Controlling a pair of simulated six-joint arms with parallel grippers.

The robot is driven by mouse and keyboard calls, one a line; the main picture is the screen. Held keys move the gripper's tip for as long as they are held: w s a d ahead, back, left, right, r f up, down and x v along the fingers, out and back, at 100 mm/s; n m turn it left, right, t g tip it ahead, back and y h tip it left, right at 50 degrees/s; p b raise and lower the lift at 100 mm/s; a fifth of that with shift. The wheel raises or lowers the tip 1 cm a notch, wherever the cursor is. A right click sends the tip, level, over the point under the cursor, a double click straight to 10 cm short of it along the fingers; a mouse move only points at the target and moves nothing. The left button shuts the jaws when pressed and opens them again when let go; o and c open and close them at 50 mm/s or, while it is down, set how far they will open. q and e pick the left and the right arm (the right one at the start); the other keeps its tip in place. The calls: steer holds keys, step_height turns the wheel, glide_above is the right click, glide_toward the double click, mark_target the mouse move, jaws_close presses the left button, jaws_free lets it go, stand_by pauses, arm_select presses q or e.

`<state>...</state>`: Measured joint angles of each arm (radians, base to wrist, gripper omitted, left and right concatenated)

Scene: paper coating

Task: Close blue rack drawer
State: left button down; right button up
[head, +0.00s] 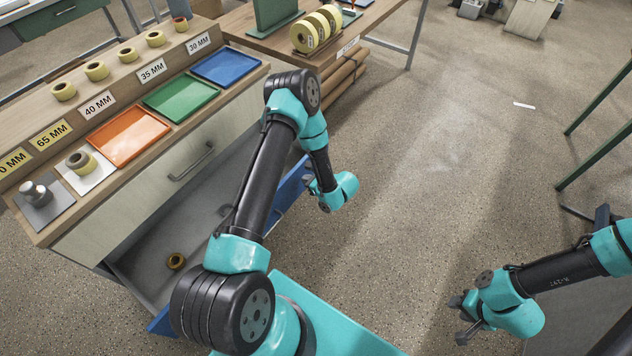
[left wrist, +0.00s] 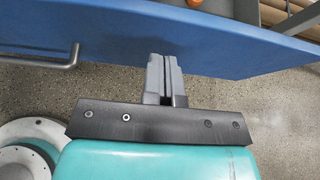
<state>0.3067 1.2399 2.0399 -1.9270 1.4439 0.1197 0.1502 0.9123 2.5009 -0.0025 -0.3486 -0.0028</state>
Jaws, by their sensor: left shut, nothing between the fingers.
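The blue rack drawer (head: 291,190) stands pulled out below the wooden-topped rack, its grey inside (head: 150,262) showing. My left arm hides much of the drawer's middle. My left gripper (head: 309,183) is shut and empty at the outer side of the blue front, near its far end. In the left wrist view, the shut fingers (left wrist: 163,75) point at the blue front (left wrist: 225,40), with the bar handle (left wrist: 60,65) to their left. Contact cannot be told. My right gripper (head: 460,318) looks open and empty, over the floor at the lower right.
Orange (head: 128,135), green (head: 180,98) and blue (head: 226,67) trays sit on the rack top. A closed white drawer (head: 160,180) is above the open one. A table (head: 270,38) with yellow rolls stands behind. The floor (head: 420,180) between my arms is clear.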

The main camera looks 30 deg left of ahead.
mark_target(294, 174)
arm_select(q)
steer(key=shift+a, duration=2)
steer(key=shift+a, duration=0.1)
